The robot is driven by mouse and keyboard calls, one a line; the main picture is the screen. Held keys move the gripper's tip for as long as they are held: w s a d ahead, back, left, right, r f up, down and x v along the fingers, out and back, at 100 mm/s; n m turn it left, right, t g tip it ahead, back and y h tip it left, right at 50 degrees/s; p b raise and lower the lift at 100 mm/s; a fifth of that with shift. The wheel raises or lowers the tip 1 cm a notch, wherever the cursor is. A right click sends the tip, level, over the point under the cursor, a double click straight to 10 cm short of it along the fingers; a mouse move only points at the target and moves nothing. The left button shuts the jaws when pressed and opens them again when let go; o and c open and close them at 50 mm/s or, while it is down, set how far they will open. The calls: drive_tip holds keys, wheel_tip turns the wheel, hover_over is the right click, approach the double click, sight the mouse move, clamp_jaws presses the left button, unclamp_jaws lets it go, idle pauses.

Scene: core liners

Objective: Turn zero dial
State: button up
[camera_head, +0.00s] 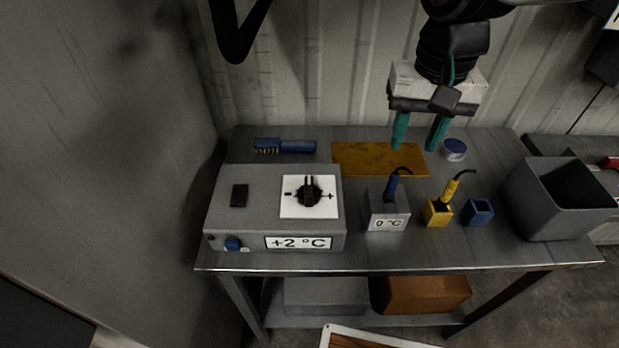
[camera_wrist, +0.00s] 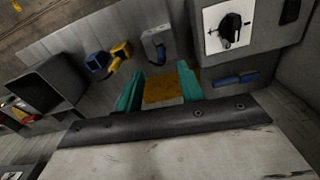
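The zero dial (camera_head: 309,192) is a black knob on a white plate marked minus and plus, on top of a grey box (camera_head: 262,213) at the left of the table. Its pointer looks roughly upright, towards the back. A label on the box front reads +2 °C. The dial also shows in the wrist view (camera_wrist: 230,27), at upper right. My gripper (camera_head: 416,147) has teal fingers, hangs over the back of the table, up and right of the dial, and is open and empty. Its fingers also show in the wrist view (camera_wrist: 158,88), apart, with the mustard mat between them.
A grey block labelled 0 °C (camera_head: 388,212) with a blue probe stands right of the box. A yellow holder (camera_head: 437,213) with a yellow probe, an empty blue holder (camera_head: 477,212) and a dark bin (camera_head: 562,205) stand farther right. A blue brush (camera_head: 285,146) lies behind the box.

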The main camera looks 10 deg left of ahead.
hover_over(309, 186)
drive_tip(key=shift+n, duration=0.4)
drive_tip(key=f, duration=0.6)
drive_tip(key=shift+w+d, duration=0.1)
drive_tip(key=shift+d, duration=0.1)
drive_tip(key=f, duration=0.7)
drive_tip(key=shift+a+f, duration=0.1)
drive_tip(key=shift+a, duration=0.15)
drive_tip(key=shift+f, duration=0.3)
clamp_jaws()
